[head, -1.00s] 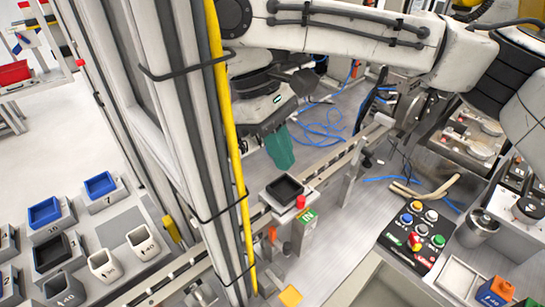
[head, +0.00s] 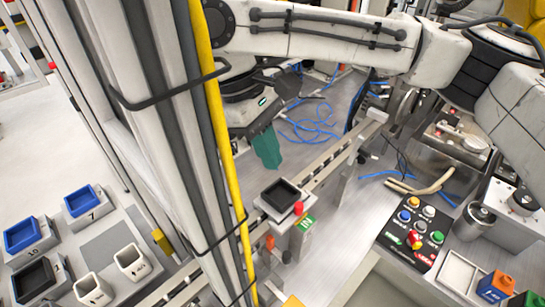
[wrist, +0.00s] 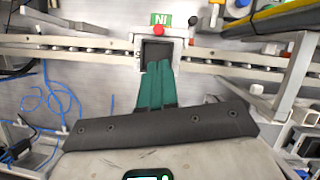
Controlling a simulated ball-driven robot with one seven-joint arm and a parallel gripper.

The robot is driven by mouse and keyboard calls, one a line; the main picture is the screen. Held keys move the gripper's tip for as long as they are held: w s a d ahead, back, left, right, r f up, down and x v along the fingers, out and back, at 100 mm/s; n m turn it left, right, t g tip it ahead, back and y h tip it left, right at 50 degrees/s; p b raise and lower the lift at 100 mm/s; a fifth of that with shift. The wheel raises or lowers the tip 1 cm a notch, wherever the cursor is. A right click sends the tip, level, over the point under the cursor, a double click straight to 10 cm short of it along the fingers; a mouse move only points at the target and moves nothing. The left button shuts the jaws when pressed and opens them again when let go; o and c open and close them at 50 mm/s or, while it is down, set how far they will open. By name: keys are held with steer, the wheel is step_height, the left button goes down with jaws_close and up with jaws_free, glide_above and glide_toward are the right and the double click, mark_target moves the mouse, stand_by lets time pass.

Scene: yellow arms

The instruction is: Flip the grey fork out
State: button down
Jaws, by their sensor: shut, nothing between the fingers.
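My gripper (head: 266,148) has green fingers and hangs above the conveyor side, left of the middle of the head view. In the wrist view its two fingers (wrist: 158,68) lie side by side, shut and empty. Their tips overlap the lower part of a black square tray (wrist: 157,50) in the picture. I cannot pick out the grey fork for certain. A grey bracket (head: 376,115) stands at the far end of the conveyor in the head view, and a grey upright piece (wrist: 296,78) stands at the right of the wrist view.
A button panel (head: 415,235) is at the right. Blue cables (head: 310,125) lie loose behind.

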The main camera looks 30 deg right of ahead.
mark_target(300, 208)
steer(key=x, duration=0.8)
steer(key=shift+f, duration=0.1)
steer(key=shift+s, duration=0.15)
steer(key=shift+s+d+r+p, duration=0.1)
steer(key=shift+s+d+p, duration=0.1)
steer(key=shift+s+p, duration=0.35)
steer(key=shift+s+d+r+p, duration=0.1)
steer(key=shift+s+d+p, duration=0.1)
steer(key=shift+s+p, duration=0.35)
steer(key=shift+s+f, duration=0.15)
steer(key=shift+f, duration=0.05)
steer(key=p+v, duration=1)
